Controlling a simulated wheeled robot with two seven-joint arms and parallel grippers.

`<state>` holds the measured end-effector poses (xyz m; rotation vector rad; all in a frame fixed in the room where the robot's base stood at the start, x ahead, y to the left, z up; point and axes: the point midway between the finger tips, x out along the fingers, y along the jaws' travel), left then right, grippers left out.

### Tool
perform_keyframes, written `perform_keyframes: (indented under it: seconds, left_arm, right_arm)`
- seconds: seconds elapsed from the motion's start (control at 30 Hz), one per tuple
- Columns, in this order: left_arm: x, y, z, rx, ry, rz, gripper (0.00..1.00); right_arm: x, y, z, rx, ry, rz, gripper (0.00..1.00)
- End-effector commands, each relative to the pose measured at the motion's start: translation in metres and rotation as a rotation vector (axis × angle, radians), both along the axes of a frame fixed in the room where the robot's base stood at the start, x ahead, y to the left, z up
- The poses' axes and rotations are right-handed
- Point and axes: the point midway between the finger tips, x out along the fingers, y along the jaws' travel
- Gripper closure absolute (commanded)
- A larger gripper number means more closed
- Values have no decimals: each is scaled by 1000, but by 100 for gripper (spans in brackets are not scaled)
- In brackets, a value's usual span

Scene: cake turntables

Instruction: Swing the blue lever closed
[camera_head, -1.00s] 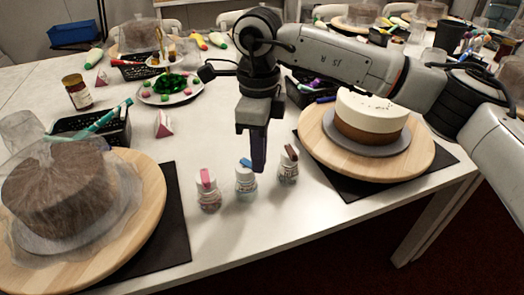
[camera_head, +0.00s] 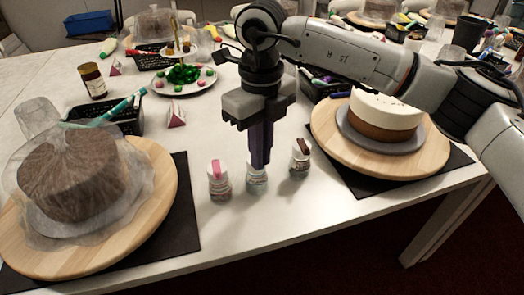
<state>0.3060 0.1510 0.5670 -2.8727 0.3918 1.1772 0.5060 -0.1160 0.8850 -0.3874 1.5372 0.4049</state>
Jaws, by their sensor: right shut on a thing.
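Three small jars with coloured levers on top stand in a row on the white table. The middle jar (camera_head: 256,184) is the one with the blue lever; my right gripper (camera_head: 260,160) points straight down onto its top and is shut on the lever. The fingers hide the blue lever, so its angle cannot be told. The left jar (camera_head: 219,188) has a pink lever (camera_head: 215,168). The right jar (camera_head: 299,165) has a brown lever (camera_head: 304,147). Both stand close beside the fingers. My left gripper is out of view.
A wooden turntable (camera_head: 158,205) with a veiled brown cake (camera_head: 70,173) stands at the left. Another turntable (camera_head: 438,158) bears a white-and-brown cake (camera_head: 385,115) at the right. A black basket (camera_head: 128,120), a candy plate and jars lie behind. The table front is clear.

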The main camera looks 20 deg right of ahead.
Motion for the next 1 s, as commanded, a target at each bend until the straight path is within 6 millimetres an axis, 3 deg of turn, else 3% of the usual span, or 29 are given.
perform_keyframes:
  seconds: [0.33, 0.4, 0.5, 0.8, 1.0]
  left_arm:
    - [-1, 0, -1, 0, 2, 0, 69]
    - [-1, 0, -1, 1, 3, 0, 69]
    - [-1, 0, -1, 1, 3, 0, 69]
    - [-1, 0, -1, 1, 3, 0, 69]
    - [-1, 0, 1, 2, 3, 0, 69]
  right_arm:
    - [0, 0, 0, 0, 0, -2, 100]
    - [0, 0, 0, 0, 0, -2, 84]
    - [0, 0, 0, 0, 0, -2, 73]
    - [0, 0, 3, 0, -1, -2, 73]
    - [1, 0, 31, 1, -4, -1, 73]
